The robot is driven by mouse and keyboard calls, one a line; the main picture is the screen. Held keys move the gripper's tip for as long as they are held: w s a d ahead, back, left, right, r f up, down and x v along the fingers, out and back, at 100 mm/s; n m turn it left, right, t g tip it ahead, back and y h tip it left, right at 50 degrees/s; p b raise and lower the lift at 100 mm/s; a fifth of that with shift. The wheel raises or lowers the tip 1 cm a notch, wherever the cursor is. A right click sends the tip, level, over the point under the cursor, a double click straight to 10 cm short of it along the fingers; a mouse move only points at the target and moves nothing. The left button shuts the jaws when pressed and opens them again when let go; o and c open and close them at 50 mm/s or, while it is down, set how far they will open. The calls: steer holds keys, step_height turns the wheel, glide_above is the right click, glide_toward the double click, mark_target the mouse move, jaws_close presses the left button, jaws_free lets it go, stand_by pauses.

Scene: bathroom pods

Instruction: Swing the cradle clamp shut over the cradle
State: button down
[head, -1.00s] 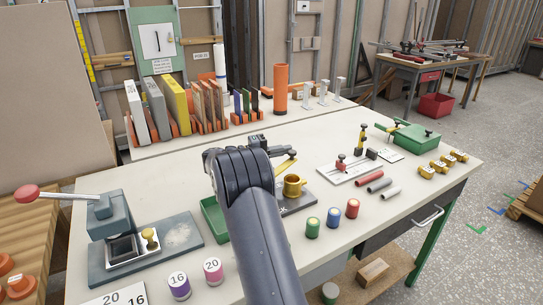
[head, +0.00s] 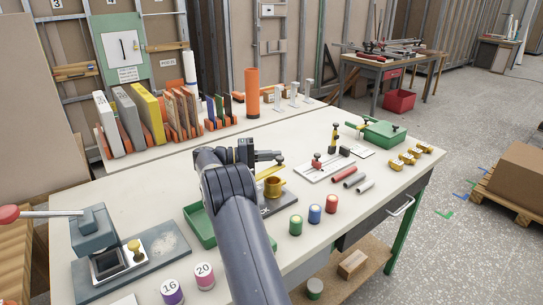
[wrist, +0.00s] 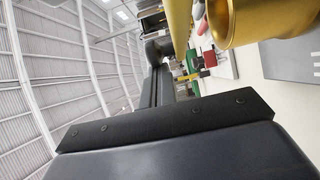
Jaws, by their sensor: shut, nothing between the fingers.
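The cradle fixture has a dark grey base plate (head: 283,205) with a brass cup-like piece (head: 273,188) standing on it near the middle of the bench. The clamp's yellow bar (head: 268,172) slants just behind and above the brass piece, with a dark knob at its far end. In the wrist view the brass piece (wrist: 255,20) is large at the upper right, with the yellow bar (wrist: 180,30) beside it. My gripper (head: 278,156) is shut and empty, close behind the yellow bar; I cannot tell whether they touch. My arm hides part of the fixture's left side.
A green tray (head: 199,227) lies left of my arm. Green, blue and red cylinders (head: 314,214) stand in front right. A white plate with red and black clamps (head: 325,170) is to the right. A grey press (head: 95,232) stands at left. Racked boards (head: 150,113) stand behind.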

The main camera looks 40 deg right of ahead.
steer(key=v, duration=1)
steer(key=shift+w+a, duration=0.15)
steer(key=shift+a, duration=0.2)
